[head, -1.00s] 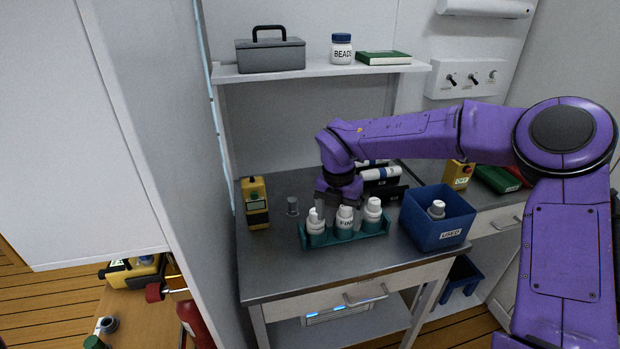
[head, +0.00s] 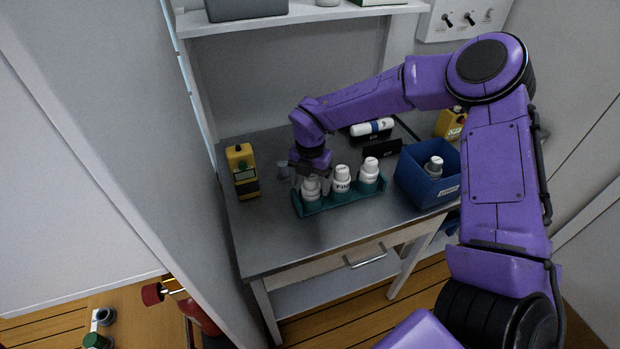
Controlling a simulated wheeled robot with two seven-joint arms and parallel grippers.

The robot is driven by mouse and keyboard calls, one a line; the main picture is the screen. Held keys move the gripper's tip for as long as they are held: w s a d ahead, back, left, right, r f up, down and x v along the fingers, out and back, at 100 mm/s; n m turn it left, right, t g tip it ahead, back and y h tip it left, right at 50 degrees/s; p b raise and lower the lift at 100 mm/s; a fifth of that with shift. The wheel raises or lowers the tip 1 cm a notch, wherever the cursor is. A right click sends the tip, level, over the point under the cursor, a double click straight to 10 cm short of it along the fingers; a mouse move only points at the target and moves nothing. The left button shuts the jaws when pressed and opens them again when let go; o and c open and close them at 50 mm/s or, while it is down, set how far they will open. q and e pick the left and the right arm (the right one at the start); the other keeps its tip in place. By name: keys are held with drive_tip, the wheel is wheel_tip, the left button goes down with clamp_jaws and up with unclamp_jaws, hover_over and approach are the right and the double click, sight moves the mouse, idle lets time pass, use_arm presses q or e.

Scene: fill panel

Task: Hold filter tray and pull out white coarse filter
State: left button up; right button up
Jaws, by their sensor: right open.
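The teal filter tray (head: 338,206) stands on the grey metal bench with three white filter bottles in a row. The middle bottle (head: 342,181) has a label that seems to read FINE. The right bottle (head: 369,176) stands upright; its label is too small to read. The left bottle (head: 311,191) is partly covered at its top by my right gripper, and I cannot read its label. My right gripper (head: 309,177) points down over the left bottle, open, with its fingers at the cap; I cannot tell whether they touch it. My left gripper is out of view.
A blue bin (head: 418,190) with a white-capped bottle (head: 434,167) inside stands right of the tray. A white cylinder (head: 372,128) lies behind. The bench front is clear.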

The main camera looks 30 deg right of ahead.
drive_tip(key=shift+f, duration=0.35)
drive_tip(key=shift+s, duration=0.25)
drive_tip(key=shift+w+f, duration=0.1)
drive_tip(key=c, duration=1.2)
drive_tip(key=o, duration=1.2)
drive_tip(key=shift+r, duration=0.5)
wheel_tip(320, 180, up, 9)
drive_tip(key=shift+f+b, duration=0.1)
drive_tip(key=shift+b, duration=1.15)
drive_tip(key=shift+r, duration=0.4)
